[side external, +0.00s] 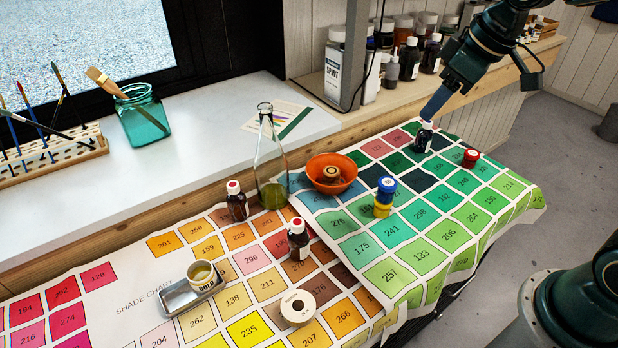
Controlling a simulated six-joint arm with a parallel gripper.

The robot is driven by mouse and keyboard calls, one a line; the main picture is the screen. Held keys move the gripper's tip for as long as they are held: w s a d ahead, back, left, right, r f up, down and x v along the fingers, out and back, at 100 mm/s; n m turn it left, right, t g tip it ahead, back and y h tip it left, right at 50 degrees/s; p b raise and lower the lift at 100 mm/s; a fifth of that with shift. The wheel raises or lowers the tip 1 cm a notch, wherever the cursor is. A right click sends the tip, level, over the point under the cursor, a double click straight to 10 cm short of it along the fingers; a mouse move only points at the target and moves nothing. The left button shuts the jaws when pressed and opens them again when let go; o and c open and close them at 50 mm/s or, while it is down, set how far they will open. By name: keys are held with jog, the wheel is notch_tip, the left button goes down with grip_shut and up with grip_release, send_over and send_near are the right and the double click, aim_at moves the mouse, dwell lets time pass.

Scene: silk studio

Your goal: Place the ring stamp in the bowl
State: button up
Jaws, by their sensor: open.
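The orange bowl (348,163) stands on the shade chart cloth, right of the glass bottle. A small round wooden piece with a darker ring-shaped top (331,173), which looks like the ring stamp, sits inside the bowl. My gripper (430,114) is at the upper right, well away from the bowl, pointing down with its blue fingers. The fingertips are at the top of a small dark bottle (423,138) with a white label. The fingers overlap in this view, so the gap between them is hidden; no stamp shows at them.
Blue and yellow stacked pots (384,197) stand right of the bowl. A red-topped pot (470,158), a tall glass bottle (271,160), dark bottles (298,240), a tape roll (298,307) and a gold tin on a tray (180,297) stand around.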

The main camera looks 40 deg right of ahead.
jog(key=s+m+t+h, duration=0.1)
jog(key=s+m, duration=0.3)
jog(key=s, duration=1.3)
jog(key=shift+d+r, duration=0.35)
jog(key=shift+r, duration=0.1)
